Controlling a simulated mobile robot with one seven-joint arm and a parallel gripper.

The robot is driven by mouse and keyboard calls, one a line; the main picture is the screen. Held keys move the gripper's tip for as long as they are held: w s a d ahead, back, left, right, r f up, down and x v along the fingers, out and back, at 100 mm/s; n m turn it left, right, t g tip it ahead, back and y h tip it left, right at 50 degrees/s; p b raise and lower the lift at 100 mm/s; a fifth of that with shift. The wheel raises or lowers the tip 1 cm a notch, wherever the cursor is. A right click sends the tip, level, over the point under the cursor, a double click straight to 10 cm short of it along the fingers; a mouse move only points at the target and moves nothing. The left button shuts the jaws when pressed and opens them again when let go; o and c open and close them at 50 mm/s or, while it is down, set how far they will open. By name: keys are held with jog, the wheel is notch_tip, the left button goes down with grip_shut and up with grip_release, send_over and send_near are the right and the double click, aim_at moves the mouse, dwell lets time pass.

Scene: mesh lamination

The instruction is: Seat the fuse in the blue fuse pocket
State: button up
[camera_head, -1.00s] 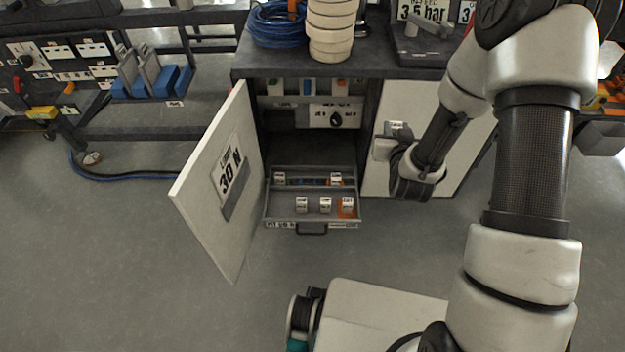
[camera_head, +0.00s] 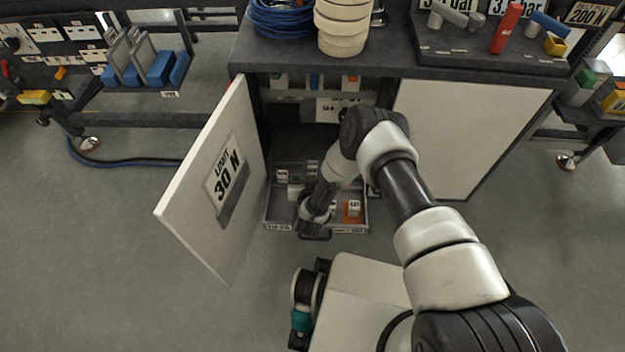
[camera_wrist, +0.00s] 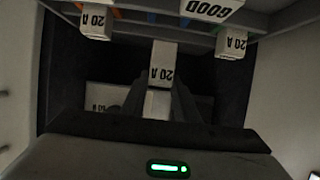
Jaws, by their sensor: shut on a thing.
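My gripper (camera_wrist: 160,88) is shut on a white fuse (camera_wrist: 162,56) marked 20 A, between its fingers in the wrist view. In the head view the end of my arm is low over the open drawer (camera_head: 346,229), and the fingertips and held fuse are hidden there. A thin blue strip (camera_wrist: 186,22) shows beyond the held fuse in the wrist view, beside a white block marked GOOD (camera_wrist: 208,8). Whether this strip belongs to the blue fuse pocket I cannot tell. The held fuse appears apart from it.
Other 20 A blocks stand at upper left (camera_wrist: 95,22) and upper right (camera_wrist: 232,43) in the wrist view. An orange-marked block (camera_head: 353,208) sits in the drawer's right side. The cabinet door (camera_head: 205,180) stands open on the left. Bare floor lies in front.

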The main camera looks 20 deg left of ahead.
notch_tip(320, 180, down, 6)
jog(key=shift+b, duration=1)
jog(key=o, duration=1.1)
jog(key=shift+r, duration=0.1)
